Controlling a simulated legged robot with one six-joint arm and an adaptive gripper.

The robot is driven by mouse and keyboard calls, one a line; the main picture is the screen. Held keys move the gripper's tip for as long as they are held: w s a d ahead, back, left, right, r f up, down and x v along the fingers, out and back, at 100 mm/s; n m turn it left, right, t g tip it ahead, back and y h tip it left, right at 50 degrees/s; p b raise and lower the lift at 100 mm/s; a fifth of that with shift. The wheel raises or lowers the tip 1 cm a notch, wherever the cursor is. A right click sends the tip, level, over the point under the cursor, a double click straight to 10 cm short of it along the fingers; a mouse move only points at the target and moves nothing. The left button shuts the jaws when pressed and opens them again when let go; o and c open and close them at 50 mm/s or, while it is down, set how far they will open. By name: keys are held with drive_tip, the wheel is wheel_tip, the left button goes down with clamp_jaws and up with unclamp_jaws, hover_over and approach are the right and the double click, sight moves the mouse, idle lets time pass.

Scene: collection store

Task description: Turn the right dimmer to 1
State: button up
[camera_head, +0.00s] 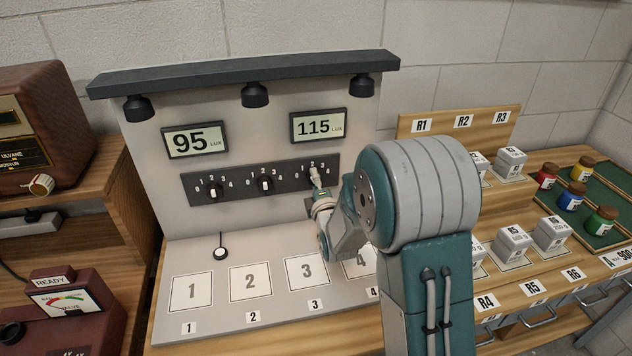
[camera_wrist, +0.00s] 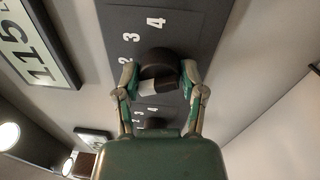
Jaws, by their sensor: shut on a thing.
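The right dimmer is a round black knob with a white mark, seen in the wrist view (camera_wrist: 158,62). My gripper (camera_wrist: 160,80) is shut on it, one finger on each side. The white mark faces the left of the wrist view, but I cannot tell exactly which number it points to. Numbers 2, 3 and 4 show around the knob. In the head view my gripper (camera_head: 318,182) covers most of the right dimmer, at the right end of the black dimmer strip (camera_head: 238,188). The left dimmer (camera_head: 213,193) and middle dimmer (camera_head: 265,184) stand free.
The left display (camera_head: 195,140) reads 95 Lux and the right display (camera_head: 318,125) reads 115 Lux. Three lamps hang from the dark top bar (camera_head: 245,75). Numbered squares lie on the panel's base, with a small round disc (camera_head: 221,253) behind them. A wooden rack (camera_head: 460,118) stands right.

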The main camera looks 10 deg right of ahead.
drive_tip(key=shift+a+f+n, duration=0.1)
drive_tip(key=shift+f+n, duration=0.05)
drive_tip(key=shift+n, duration=0.8)
drive_tip(key=shift+a+f+n, duration=0.1)
drive_tip(key=shift+n, duration=0.85)
drive_tip(key=shift+s+f, duration=0.1)
drive_tip(key=o, duration=1)
drive_tip(key=shift+c, duration=0.2)
drive_tip(key=shift+o, duration=0.9)
drive_tip(key=shift+r, duration=0.2)
drive_tip(key=s, duration=1.1)
drive_tip(key=shift+s+d+f, duration=0.2)
drive_tip(key=shift+s+f, duration=0.15)
drive_tip(key=shift+f, duration=0.1)
